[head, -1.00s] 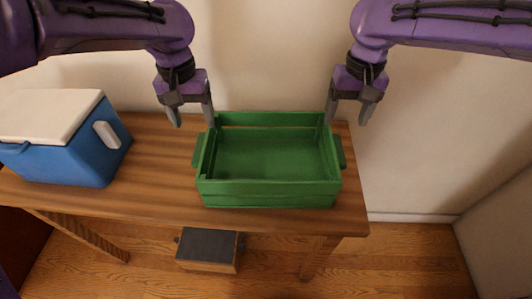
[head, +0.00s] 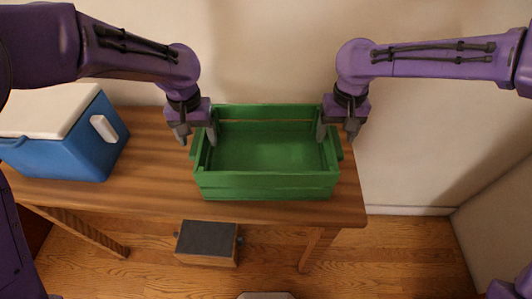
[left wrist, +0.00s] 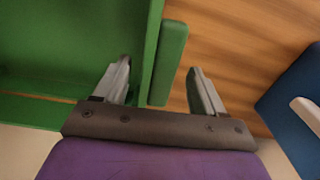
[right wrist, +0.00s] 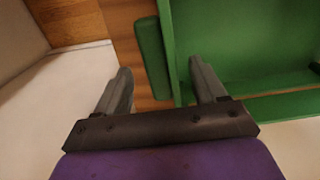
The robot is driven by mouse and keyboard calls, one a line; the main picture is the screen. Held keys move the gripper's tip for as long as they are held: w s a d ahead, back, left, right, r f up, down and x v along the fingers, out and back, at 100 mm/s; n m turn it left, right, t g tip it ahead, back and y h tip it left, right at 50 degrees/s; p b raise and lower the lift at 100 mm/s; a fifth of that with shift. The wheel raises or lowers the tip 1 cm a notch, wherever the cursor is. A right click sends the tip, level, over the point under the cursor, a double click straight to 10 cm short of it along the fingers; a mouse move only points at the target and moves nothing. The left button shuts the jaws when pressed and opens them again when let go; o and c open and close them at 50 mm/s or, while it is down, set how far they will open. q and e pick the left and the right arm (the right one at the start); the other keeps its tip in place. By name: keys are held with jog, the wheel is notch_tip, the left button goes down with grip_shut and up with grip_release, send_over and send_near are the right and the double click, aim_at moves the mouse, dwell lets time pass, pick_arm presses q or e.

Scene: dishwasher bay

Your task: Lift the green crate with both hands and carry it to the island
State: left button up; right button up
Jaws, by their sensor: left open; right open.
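The green crate (head: 265,186) is empty and sits upright on the wooden table. My left gripper (head: 197,139) is open at its left side. In the left wrist view one finger is on the inner side of the crate wall (left wrist: 149,45) and the other is outside the left handle (left wrist: 168,62). My right gripper (head: 335,138) is open at the right side. In the right wrist view its fingers lie either side of the right handle (right wrist: 152,55) and crate wall. Neither gripper is closed on the crate. Whether the fingers touch it, I cannot tell.
A blue cooler (head: 66,141) with a white lid stands on the table (head: 150,190), left of the crate. A small dark-topped box (head: 207,241) is on the floor beneath. The wall is close behind the table. Floor to the right is clear.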

pick_arm(q)
jog(key=shift+w+f, duration=0.1)
jog(key=shift+f, duration=0.5)
pick_arm(e)
jog(key=shift+w+f, duration=0.1)
jog(key=shift+f, duration=0.5)
pick_arm(q)
jog(key=c, duration=1.2)
pick_arm(e)
jog(key=c, duration=1.2)
pick_arm(q)
jog(key=shift+c, duration=0.2)
pick_arm(e)
jog(key=shift+c, duration=0.2)
pick_arm(q)
jog(key=shift+r, duration=0.15)
pick_arm(e)
jog(key=shift+d+r, duration=0.1)
jog(key=shift+r, duration=0.05)
